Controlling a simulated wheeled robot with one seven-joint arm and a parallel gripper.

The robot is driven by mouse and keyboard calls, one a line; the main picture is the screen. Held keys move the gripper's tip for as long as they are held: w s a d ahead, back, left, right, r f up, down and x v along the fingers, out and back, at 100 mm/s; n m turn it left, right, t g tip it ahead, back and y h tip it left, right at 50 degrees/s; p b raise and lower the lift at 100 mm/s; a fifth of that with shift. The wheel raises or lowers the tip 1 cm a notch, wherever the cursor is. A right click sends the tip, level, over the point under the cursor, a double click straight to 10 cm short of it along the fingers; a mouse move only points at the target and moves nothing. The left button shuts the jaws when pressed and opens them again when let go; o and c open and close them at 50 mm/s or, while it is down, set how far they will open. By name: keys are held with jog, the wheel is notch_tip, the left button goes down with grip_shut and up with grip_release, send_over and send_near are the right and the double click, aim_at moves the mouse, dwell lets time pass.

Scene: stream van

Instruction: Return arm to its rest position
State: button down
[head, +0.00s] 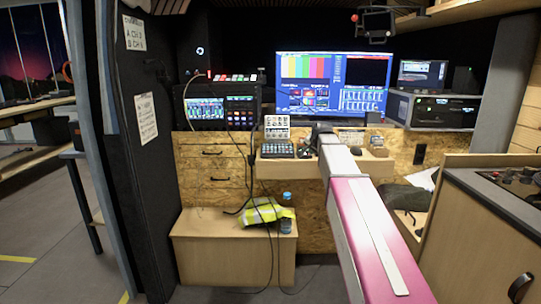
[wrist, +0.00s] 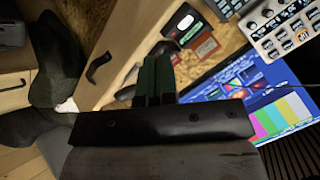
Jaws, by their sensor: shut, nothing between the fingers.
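My arm (head: 362,222), white and magenta, reaches from the lower right in the head view up to the desk shelf in front of the large monitor. Its far end is dark and small there, and the fingers cannot be made out. In the wrist view my gripper (wrist: 156,60) shows two dark green fingers side by side above a black bar. They are shut with nothing between them. The wrist picture is strongly tilted.
The desk shelf (head: 290,168) carries a keypad (head: 278,150) and a button panel (head: 277,127). Behind is the colour-bar monitor (head: 333,87). A wooden box (head: 225,250) holds a yellow vest (head: 258,212) and bottle (head: 286,200). A counter (head: 500,205) stands right; open floor lies left.

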jog(key=s+f+n+g+h, duration=0.1)
jog(key=s+f+n+g, duration=0.6)
jog(key=s+f, duration=2.6)
jog(key=s+g, duration=0.2)
jog(key=s, duration=0.1)
jog(key=shift+s+a+f+n, duration=0.15)
jog(key=shift+a+f+n, duration=0.1)
jog(key=shift+f+n, duration=0.15)
